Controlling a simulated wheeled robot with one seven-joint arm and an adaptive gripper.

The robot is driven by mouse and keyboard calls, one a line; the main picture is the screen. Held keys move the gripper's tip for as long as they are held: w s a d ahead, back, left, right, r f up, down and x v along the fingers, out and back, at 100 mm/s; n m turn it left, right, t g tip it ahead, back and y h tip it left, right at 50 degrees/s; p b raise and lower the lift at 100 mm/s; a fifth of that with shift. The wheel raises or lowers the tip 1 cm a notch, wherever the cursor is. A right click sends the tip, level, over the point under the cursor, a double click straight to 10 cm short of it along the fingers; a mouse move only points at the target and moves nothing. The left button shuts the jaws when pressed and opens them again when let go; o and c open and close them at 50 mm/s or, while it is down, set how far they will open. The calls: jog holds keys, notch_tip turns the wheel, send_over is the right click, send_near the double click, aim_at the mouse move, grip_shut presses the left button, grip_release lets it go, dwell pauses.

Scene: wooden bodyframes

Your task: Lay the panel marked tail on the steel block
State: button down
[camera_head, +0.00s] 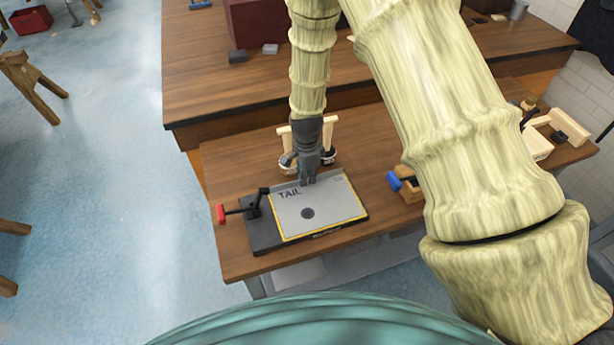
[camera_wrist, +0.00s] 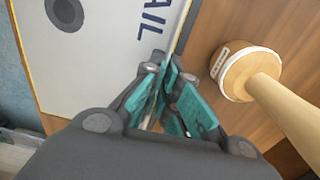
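The light grey panel marked TAIL (camera_head: 325,206) lies flat over the dark steel block (camera_head: 261,236), with yellow along its edges and a dark round spot. The block's front and left side show; the panel hides most of its top. A black clamp with a red handle (camera_head: 221,214) stands at the block's left end. My gripper (camera_head: 308,180) points down at the panel's back edge, near the lettering. In the wrist view, the teal-padded fingers (camera_wrist: 170,85) are close together around the panel's edge (camera_wrist: 182,35). Whether they grip it is unclear.
A wooden mallet-like tool (camera_wrist: 240,72) is just beside my fingers in the wrist view. A blue-and-wood tool (camera_head: 402,184) lies right of the block. Wooden frames (camera_head: 556,128) stand farther right. Bare bench (camera_head: 228,160) shows at the back left.

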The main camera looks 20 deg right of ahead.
jog(key=c, duration=1)
grip_release()
jog(key=shift+r, duration=0.15)
jog(key=shift+r+p, duration=2.3)
jog(key=shift+r, duration=1.1)
